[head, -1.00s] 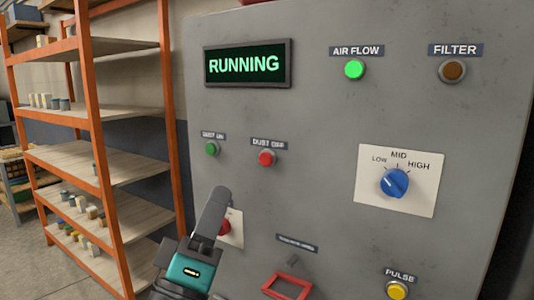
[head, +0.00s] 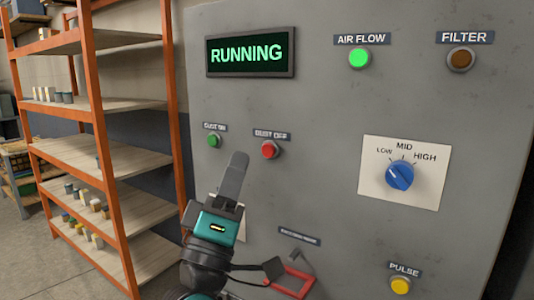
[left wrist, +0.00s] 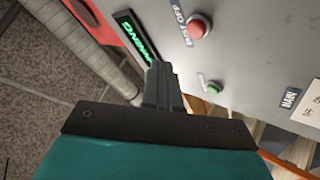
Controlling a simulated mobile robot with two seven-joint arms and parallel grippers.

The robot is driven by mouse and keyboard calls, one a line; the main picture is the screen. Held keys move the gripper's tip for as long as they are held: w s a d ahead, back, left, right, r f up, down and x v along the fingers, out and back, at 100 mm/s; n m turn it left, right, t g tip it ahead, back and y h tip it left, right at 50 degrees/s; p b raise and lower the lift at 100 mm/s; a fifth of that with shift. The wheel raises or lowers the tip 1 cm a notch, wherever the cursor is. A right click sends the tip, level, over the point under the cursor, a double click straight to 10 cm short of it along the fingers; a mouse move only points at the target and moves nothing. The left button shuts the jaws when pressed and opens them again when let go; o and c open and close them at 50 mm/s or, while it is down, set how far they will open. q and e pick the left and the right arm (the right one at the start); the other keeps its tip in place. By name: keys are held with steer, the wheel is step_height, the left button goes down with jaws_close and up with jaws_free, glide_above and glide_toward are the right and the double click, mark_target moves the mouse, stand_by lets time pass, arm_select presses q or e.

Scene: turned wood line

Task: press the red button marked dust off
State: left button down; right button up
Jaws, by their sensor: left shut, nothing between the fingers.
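The red dust off button (head: 269,150) sits on the grey panel (head: 320,120) under its label, right of the green dust on button (head: 214,141). It also shows in the left wrist view (left wrist: 198,28), beside its DUST OFF label. My left gripper (head: 238,158) is shut and empty, its fingers pointing up, below and left of the red button. In the left wrist view the fingers (left wrist: 160,80) appear apart from the button. The display (head: 250,53) reads RUNNING. My right gripper is not in view.
The panel also carries a lit green air flow lamp (head: 359,58), a dark filter lamp (head: 460,59), a blue dial (head: 400,175) and a yellow pulse button (head: 400,285). A red-framed part (head: 292,282) lies low behind my arm. Orange shelving (head: 100,150) stands at left.

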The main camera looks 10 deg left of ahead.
mark_target(268, 151)
arm_select(q)
steer(key=shift+w+d, duration=0.25)
steer(key=shift+w, duration=0.4)
steer(key=shift+w+d, duration=0.25)
steer(key=shift+w, duration=0.35)
steer(key=shift+w+d, duration=0.25)
steer(key=shift+w, duration=0.4)
stand_by(0.6)
steer(key=shift+w+d, duration=0.1)
steer(key=shift+w, duration=0.3)
steer(key=shift+w+d, duration=0.15)
steer(key=shift+w, duration=0.2)
stand_by(0.5)
steer(key=shift+s, duration=0.1)
steer(key=shift+s+a, duration=0.25)
steer(key=shift+s, duration=0.4)
steer(key=shift+s, duration=0.1)
